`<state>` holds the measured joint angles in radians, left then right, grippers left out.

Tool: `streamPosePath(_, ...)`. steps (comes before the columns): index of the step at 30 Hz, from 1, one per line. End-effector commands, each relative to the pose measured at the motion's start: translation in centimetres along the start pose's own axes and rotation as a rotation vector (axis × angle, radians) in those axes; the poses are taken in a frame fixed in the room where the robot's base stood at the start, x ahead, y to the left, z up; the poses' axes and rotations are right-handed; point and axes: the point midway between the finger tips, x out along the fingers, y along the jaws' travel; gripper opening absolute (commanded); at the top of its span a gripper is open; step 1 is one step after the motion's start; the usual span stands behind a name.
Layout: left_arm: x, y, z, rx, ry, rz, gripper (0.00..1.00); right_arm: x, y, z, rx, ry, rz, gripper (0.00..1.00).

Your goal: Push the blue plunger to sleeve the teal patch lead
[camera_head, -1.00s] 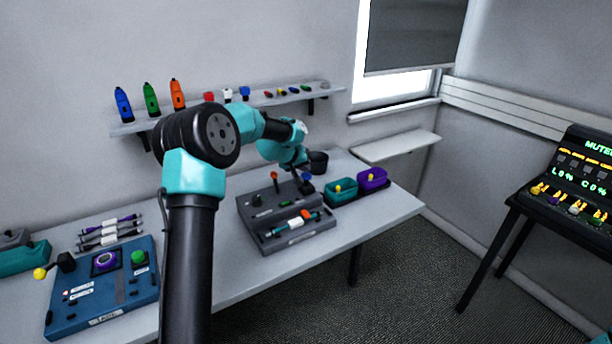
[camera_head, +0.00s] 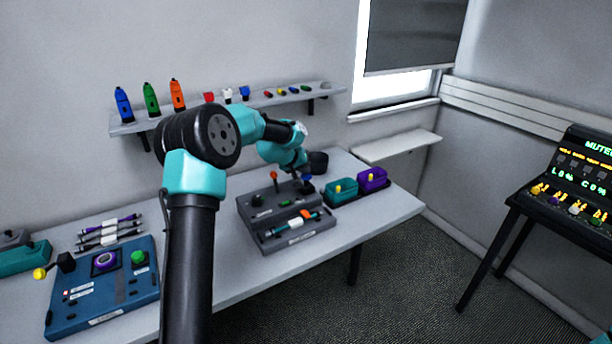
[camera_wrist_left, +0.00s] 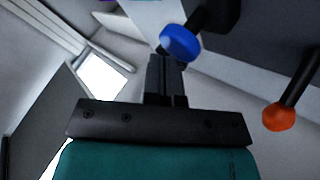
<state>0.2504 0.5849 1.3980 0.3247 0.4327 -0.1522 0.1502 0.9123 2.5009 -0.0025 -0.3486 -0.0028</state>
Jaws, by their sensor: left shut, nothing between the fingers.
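The blue plunger (camera_head: 307,177) stands at the back right of the grey station (camera_head: 258,221). It shows large in the left wrist view as a blue round knob (camera_wrist_left: 180,43) on a dark stem. My left gripper (camera_wrist_left: 165,62) is shut and empty, its fingertips right at the knob; whether they touch it I cannot tell. In the head view, my left gripper (camera_head: 302,184) is small and dark beside the plunger. The teal patch lead (camera_head: 278,232) lies along the station's front trough, with an orange and white piece (camera_head: 305,214) around its right part.
An orange-knobbed lever (camera_head: 274,175) stands left of the plunger; its knob also shows in the left wrist view (camera_wrist_left: 279,117). Teal (camera_head: 341,194) and purple (camera_head: 372,181) bins stand to the right. A blue panel (camera_head: 105,290) and several leads lie at left.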

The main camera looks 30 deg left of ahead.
Motion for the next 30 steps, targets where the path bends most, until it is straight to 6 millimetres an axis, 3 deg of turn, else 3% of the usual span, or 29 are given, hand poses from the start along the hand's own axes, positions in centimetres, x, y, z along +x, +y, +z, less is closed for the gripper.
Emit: streamPosePath(30,0.72,-0.53,0.56,-0.001,-0.002,-0.001,0.00,0.00,0.00,0.00,0.000,0.000,0.000,0.43)
